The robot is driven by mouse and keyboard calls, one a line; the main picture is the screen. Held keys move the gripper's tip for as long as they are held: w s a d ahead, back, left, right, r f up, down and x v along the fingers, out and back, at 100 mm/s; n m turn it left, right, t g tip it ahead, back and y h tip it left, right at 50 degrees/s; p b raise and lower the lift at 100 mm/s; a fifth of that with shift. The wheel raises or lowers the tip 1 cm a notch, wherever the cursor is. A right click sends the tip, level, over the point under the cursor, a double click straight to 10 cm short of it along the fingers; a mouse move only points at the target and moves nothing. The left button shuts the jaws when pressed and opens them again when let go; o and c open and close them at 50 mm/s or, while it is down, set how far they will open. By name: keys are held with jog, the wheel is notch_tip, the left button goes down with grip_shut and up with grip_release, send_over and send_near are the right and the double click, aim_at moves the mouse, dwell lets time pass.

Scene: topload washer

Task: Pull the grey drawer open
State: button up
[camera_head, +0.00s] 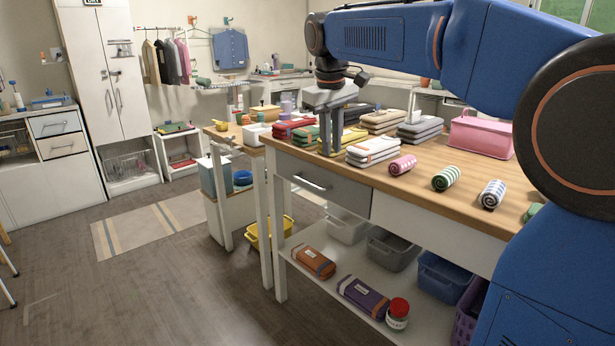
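The grey drawer (342,193) sits under the wooden top of the work table, at its left end. Its front looks flush with the white panel beside it, so it appears closed. A pale metal bar handle (312,184) runs across the drawer front. My gripper (331,152) points downward above the left end of the tabletop, behind and above the handle in the picture. Its two fingers show a narrow gap with nothing between them. It is apart from the handle. Whether the fingertips touch the tabletop is unclear.
Folded cloth stacks (373,150) and rolled towels (446,178) cover the tabletop near my gripper. A pink box (480,137) stands further right. A lower shelf (318,243) holds pouches, a jar and bins.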

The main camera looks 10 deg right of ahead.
jog(key=r+n, duration=0.1)
jog(key=r, duration=0.1)
send_over(308, 184)
jog(key=s+a, duration=0.2)
jog(key=a, duration=0.1)
jog(key=shift+n+g+h, duration=0.3)
jog(key=shift+g, duration=0.1)
jog(key=d+f, duration=0.1)
jog(key=f, duration=0.5)
jog(key=w+d+f, duration=0.1)
jog(key=f, duration=0.4)
jog(key=w+d+f, duration=0.1)
jog(key=f, duration=0.5)
jog(key=shift+f, duration=0.3)
jog(key=shift+c, duration=0.7)
grip_shut()
